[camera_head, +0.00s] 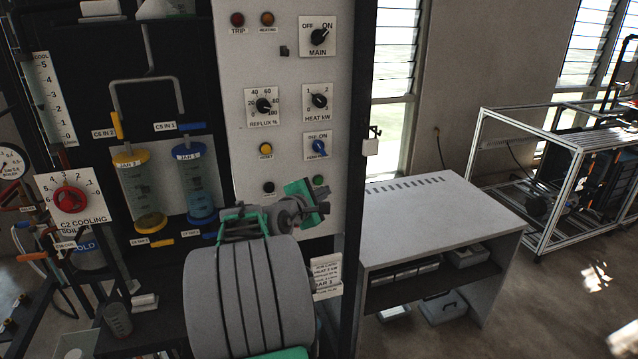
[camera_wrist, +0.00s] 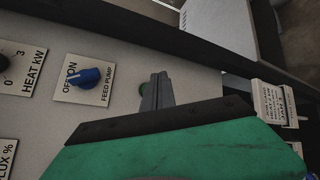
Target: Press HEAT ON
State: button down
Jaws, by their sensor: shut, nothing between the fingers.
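A green push button (camera_head: 318,181) sits low on the pale control panel (camera_head: 290,68), below the blue FEED PUMP knob (camera_head: 319,147). I cannot read a HEAT ON label on it, as my gripper covers the area around it. In the wrist view the green button (camera_wrist: 143,89) shows as a sliver beside the fingers, partly hidden by them. My gripper (camera_wrist: 158,78) is shut and empty, its fingertips pointing at the panel right by the button. I cannot tell whether they touch it. In the head view my green gripper (camera_head: 310,198) is in front of the panel's lower right.
A black button (camera_head: 268,187) and a yellow button (camera_head: 266,148) are left of the green one. The HEAT kW knob (camera_head: 319,101) is above. A tag holder (camera_head: 326,276) hangs below right. A grey bench (camera_head: 420,210) stands right of the panel.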

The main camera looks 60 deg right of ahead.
jog(key=shift+w+d, duration=0.7)
jog(key=shift+d, duration=0.05)
jog(key=shift+r, duration=0.1)
dwell(1.4)
jog(key=shift+w+d, duration=0.3)
jog(key=shift+w+d+p, duration=0.25)
jog(key=shift+w+p, duration=0.05)
jog(key=shift+p, duration=0.05)
dwell(0.7)
jog(key=shift+s+a, duration=0.55)
jog(key=shift+s, duration=0.05)
jog(key=s+a, duration=0.3)
jog(key=shift+s+a, duration=0.25)
jog(key=shift+a, duration=0.05)
dwell(0.4)
